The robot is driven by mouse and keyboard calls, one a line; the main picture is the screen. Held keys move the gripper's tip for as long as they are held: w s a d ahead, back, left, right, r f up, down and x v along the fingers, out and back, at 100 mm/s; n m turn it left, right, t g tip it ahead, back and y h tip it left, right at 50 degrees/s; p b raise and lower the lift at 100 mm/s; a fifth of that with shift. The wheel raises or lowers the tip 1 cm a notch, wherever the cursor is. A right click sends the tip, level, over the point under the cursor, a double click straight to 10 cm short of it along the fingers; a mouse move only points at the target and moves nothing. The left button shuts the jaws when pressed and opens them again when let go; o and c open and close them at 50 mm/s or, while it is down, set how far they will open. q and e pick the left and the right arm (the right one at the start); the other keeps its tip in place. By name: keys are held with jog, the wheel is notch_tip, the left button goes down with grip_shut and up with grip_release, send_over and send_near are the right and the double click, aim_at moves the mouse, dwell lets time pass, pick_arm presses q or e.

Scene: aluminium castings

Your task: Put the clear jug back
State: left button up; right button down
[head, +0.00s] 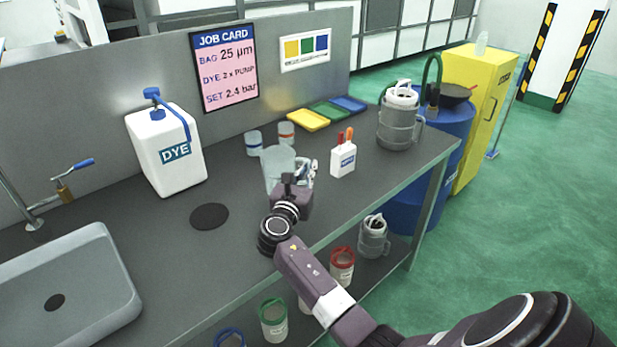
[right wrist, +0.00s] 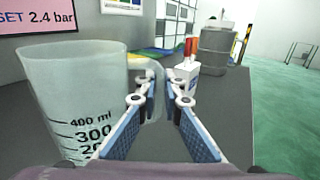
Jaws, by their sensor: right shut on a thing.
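The clear jug (head: 276,164) is near the middle of the counter in the head view. It looks upright; I cannot tell whether its base touches the counter. In the right wrist view the jug (right wrist: 72,90) fills the left side, with dark measuring marks and its handle toward the fingers. My right gripper (head: 306,172) is beside the jug, shut on its handle. The blue-padded fingers (right wrist: 165,105) show on either side of the handle in the right wrist view. My left gripper is not in view.
A dark round mat (head: 209,216) lies on bare counter in front of the white DYE container (head: 166,150). Two small cups (head: 286,133) stand behind the jug. A white holder (head: 343,160) with red and orange handles and a grey canister (head: 398,122) stand to the right. A sink (head: 70,290) is at left.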

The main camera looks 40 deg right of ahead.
jog(key=shift+f, duration=1.3)
jog(key=c, duration=2.1)
grip_release()
jog(key=shift+f, duration=0.1)
jog(key=shift+a, duration=0.1)
jog(key=b+v, duration=0.1)
jog(key=v, duration=1.1)
